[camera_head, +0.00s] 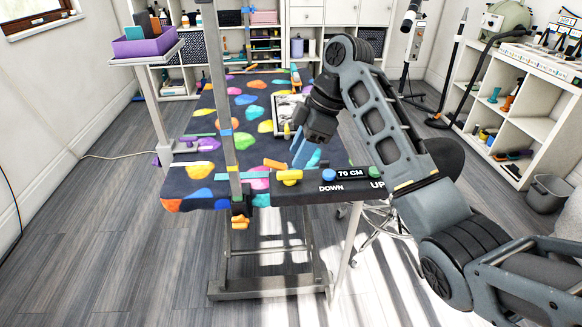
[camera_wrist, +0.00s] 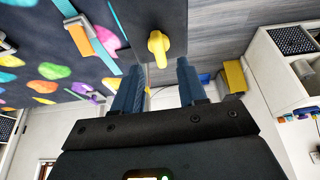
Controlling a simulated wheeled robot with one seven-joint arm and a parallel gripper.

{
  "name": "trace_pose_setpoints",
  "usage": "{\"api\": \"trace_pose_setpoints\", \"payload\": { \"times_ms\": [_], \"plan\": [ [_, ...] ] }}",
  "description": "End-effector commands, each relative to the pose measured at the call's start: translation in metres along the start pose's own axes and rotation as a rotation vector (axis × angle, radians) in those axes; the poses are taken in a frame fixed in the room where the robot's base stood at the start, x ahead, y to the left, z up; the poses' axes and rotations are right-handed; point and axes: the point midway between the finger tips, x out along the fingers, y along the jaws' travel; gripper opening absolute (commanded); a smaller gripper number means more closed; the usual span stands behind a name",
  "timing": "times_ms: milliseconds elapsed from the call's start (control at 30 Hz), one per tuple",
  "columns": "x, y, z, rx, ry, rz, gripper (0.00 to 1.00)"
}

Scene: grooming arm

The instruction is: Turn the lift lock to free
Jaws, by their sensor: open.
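A yellow knob-like handle (camera_head: 289,176), which looks like the lift lock, sits on the front edge of the grooming table, left of the DOWN button. It also shows in the wrist view (camera_wrist: 157,43), just beyond my fingertips and roughly in line with the gap between them. My gripper (camera_head: 303,155) is over the table's front part, behind and above the handle in the head view. In the wrist view my gripper (camera_wrist: 160,66) has its two blue fingers apart with nothing between them. No lock markings are readable.
The table top (camera_head: 207,126) carries a colourful blob pattern. An upright post (camera_head: 224,110) with a clamp stands left of the handle. A blue DOWN button (camera_head: 329,175), a 70 CM display (camera_head: 350,173) and a green UP button (camera_head: 376,172) lie to the right.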

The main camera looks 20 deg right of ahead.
Motion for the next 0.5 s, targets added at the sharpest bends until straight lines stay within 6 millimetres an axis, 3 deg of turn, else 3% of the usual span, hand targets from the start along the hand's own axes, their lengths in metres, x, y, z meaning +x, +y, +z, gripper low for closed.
{"api": "trace_pose_setpoints", "payload": {
  "times_ms": [200,500],
  "plan": [
    [0.033,-0.001,0.000,0.002,0.000,-0.002,0.41],
    [0.047,0.000,0.000,0.001,0.000,0.001,0.41]
  ]
}}
